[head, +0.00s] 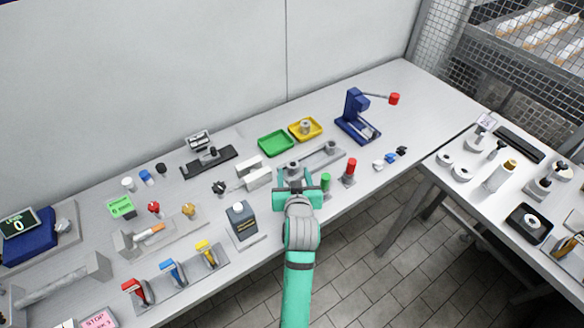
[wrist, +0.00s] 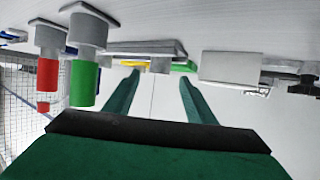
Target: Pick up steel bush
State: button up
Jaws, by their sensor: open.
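I cannot tell for sure which part is the steel bush. One grey metal ring-like part (head: 293,167) sits just beyond my gripper in the head view, at the near-left end of a grey plate. A similar grey part (head: 331,147) stands at the plate's far end. Another short metal part (head: 306,126) sits in the yellow tray (head: 316,135). My gripper (head: 294,177) is open, its fingers pointing away from me over the table. In the wrist view the two green fingers (wrist: 160,78) are spread apart with nothing held between them.
A red-handled part (head: 349,170) and a green-handled part (head: 326,183) stand right of my gripper. A green tray (head: 275,144) and a blue press (head: 357,115) are behind.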

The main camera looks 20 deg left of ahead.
aim_at(293, 169)
jog(key=shift+x, duration=2.35)
jog(key=shift+f, duration=0.1)
jog(key=c, duration=1.2)
jog(key=shift+o, duration=0.2)
